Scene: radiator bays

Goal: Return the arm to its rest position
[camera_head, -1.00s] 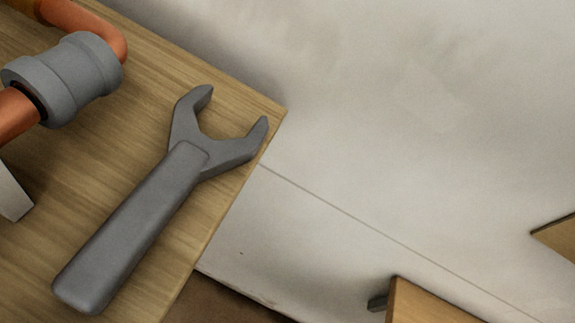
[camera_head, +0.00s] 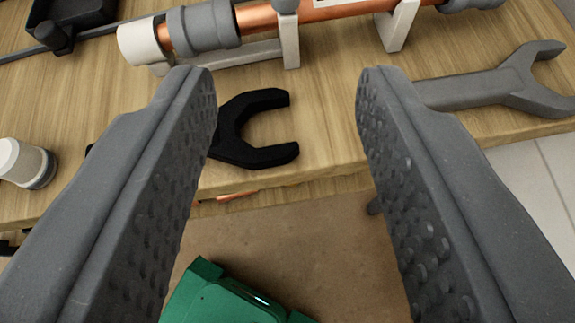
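My gripper (camera_head: 287,85) is open, its two dark grey textured fingers reaching up from the lower corners of the view. Nothing is between the fingertips in its grasp. Beyond them lies a wooden bench top (camera_head: 325,120). A black open-ended wrench head (camera_head: 262,155) shows between the fingers, its handle hidden behind the left finger. A grey wrench (camera_head: 510,85) lies on the bench to the right, its handle end partly behind the right finger.
A copper pipe (camera_head: 330,10) with a grey fitting (camera_head: 203,27) rests on light supports (camera_head: 290,45) at the back. A white-capped cylinder (camera_head: 25,163) is at left, and a black tray (camera_head: 75,15) at top left. A green object (camera_head: 225,297) is below, in front of the bench edge.

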